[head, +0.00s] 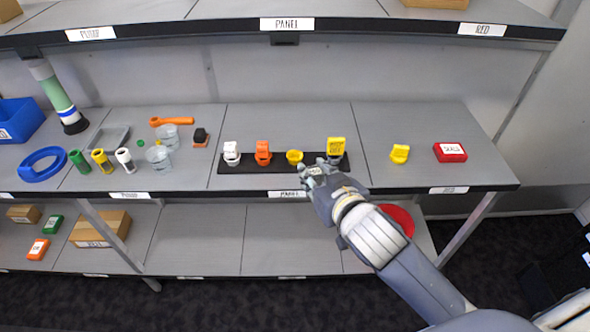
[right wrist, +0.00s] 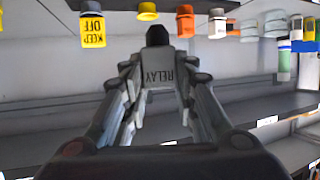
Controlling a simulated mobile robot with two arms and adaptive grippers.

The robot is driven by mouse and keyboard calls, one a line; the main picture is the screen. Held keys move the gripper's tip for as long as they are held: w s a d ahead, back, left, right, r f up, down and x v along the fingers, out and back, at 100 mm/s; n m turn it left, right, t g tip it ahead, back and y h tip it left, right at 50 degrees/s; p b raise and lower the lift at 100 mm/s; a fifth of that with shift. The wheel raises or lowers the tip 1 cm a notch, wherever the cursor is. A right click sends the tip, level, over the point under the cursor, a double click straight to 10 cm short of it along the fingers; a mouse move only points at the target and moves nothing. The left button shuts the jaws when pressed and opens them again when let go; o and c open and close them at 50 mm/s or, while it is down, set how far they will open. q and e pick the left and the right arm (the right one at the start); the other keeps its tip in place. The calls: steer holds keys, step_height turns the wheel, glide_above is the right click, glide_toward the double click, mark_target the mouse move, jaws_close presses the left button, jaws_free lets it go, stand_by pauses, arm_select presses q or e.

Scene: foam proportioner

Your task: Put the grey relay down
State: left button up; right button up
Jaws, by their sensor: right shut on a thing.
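My right gripper (head: 313,174) is shut on the grey relay (right wrist: 159,75), a light grey block marked RELAY with a dark top. In the head view the gripper is at the shelf's front edge, by the black strip (head: 225,167); its fingers mostly hide the relay. On the strip stand a white piece (head: 231,153), an orange piece (head: 263,152), a low yellow piece (head: 294,157) and a yellow KEEP OFF piece (head: 337,147). The KEEP OFF piece also shows in the right wrist view (right wrist: 92,30). I cannot tell whether the relay touches the strip. My left gripper is not in view.
Right of the strip are a yellow piece (head: 399,153) and a red box (head: 450,152), with bare shelf around them. Left are clear cups (head: 158,157), a black-topped block (head: 200,137) and coloured tubes (head: 101,160). A red round thing (head: 400,218) is below, partly behind my arm.

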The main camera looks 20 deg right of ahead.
steer(key=f, duration=0.1)
steer(key=w+f+b, duration=0.2)
steer(key=shift+w+a+f, duration=0.2)
steer(key=shift+a+f, duration=0.1)
steer(key=shift+f, duration=0.05)
steer(key=shift+n+y, duration=0.3)
steer(key=w, duration=0.5)
steer(key=w+d+p, duration=0.1)
steer(key=w, duration=0.4)
steer(key=w+d+f, duration=0.1)
steer(key=w, duration=0.5)
steer(key=shift+w, duration=0.1)
steer(key=shift+w+d+f, duration=0.1)
steer(key=shift+w, duration=0.05)
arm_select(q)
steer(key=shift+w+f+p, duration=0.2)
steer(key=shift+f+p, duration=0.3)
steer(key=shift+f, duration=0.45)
arm_select(e)
steer(key=shift+f, duration=1.7)
steer(key=o, duration=1.1)
steer(key=shift+c, duration=0.2)
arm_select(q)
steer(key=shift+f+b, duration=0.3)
arm_select(e)
steer(key=v, duration=1.2)
